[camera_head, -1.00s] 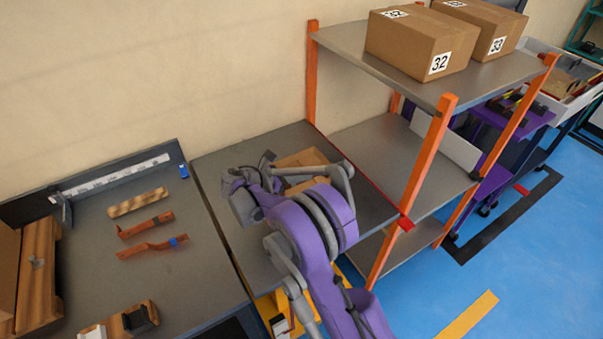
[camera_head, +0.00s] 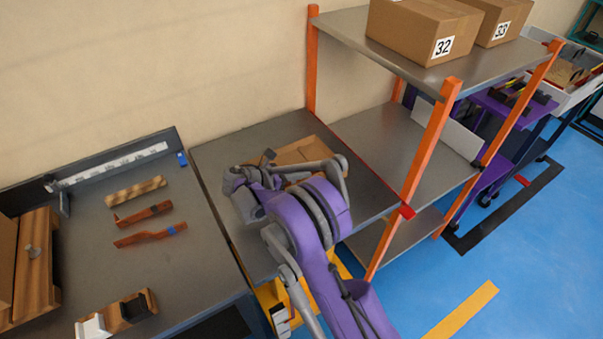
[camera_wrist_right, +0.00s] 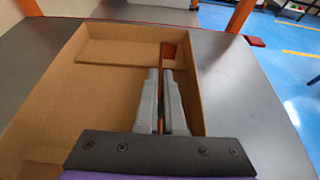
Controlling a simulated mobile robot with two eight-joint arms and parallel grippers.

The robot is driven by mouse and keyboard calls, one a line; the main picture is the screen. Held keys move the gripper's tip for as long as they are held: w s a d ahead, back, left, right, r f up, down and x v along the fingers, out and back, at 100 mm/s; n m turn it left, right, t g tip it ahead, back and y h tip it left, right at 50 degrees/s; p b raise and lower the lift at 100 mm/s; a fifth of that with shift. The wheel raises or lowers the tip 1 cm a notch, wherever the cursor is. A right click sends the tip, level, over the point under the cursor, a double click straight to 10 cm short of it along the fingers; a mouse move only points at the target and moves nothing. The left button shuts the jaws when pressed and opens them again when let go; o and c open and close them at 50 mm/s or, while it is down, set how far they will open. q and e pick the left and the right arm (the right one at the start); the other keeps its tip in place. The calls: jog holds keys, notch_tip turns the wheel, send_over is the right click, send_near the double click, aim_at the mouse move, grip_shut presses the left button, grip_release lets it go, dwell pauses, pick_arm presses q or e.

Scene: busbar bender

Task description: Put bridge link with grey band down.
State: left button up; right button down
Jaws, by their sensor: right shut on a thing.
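My right gripper (camera_wrist_right: 168,80) is shut on a copper-coloured bar (camera_wrist_right: 166,58), taken as the bridge link, in the right wrist view. The bar stands up between the fingertips; its grey band cannot be made out. The gripper is over an open cardboard box (camera_wrist_right: 100,95), near its right side; whether the bar touches the box floor cannot be told. In the head view my right arm covers much of the box (camera_head: 304,150), and the held bar is hidden. My left gripper is not in view.
On the left bench (camera_head: 190,265) lie a link with a dark band (camera_head: 140,215), a link with a blue band (camera_head: 148,235) and a wooden strip (camera_head: 136,190). An orange-post shelf (camera_head: 425,150) stands right of the box's grey table (camera_head: 255,135).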

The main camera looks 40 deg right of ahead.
jog(key=shift+f+b, duration=0.35)
jog(key=shift+f, duration=0.15)
jog(key=c, duration=0.9)
grip_release()
jog(key=shift+c, duration=0.2)
jog(key=v, duration=1)
jog(key=shift+a+r, duration=0.2)
jog(key=shift+a, duration=0.15)
